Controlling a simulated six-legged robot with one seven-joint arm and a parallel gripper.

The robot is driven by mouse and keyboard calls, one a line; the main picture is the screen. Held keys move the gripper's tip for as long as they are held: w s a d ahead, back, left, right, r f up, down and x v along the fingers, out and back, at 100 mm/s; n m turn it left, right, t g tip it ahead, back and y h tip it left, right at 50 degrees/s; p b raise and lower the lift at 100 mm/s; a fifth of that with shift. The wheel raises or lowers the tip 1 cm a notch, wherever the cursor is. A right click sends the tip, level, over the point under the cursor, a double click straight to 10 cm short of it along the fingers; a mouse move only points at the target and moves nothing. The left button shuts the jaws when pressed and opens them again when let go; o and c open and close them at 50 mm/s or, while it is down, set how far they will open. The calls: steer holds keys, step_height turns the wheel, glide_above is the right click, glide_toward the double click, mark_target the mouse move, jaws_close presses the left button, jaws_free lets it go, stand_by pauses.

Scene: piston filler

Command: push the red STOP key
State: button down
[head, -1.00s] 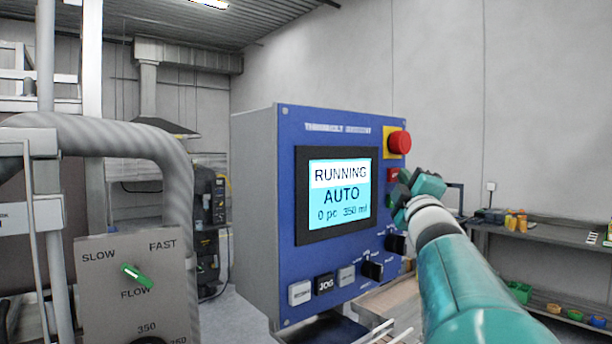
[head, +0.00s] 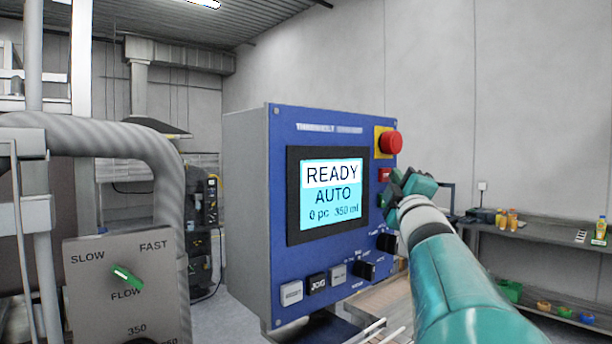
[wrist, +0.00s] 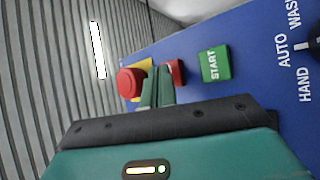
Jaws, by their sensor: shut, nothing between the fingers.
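The red STOP key (head: 384,174) is a small square key on the blue panel, below the red mushroom button. In the wrist view the STOP key (wrist: 176,72) is partly hidden behind my fingers. My gripper (head: 398,186) is shut and empty, its fingertips close to the panel beside the STOP key. In the wrist view my gripper (wrist: 158,76) overlaps the key's edge; I cannot tell whether it touches. The screen (head: 332,188) reads READY, AUTO, 0 pc 350 ml.
The red mushroom button (head: 391,142) on its yellow plate sits just above the STOP key. The green START key (wrist: 214,65) lies on its other side. Black knobs (head: 386,242) are lower on the panel. A shelf (head: 535,240) stands at the right.

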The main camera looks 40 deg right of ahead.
steer(key=shift+s, duration=0.5)
steer(key=shift+s+d, duration=0.15)
steer(key=shift+s, duration=1.1)
steer(key=shift+s+d, duration=0.15)
steer(key=shift+s, duration=1.1)
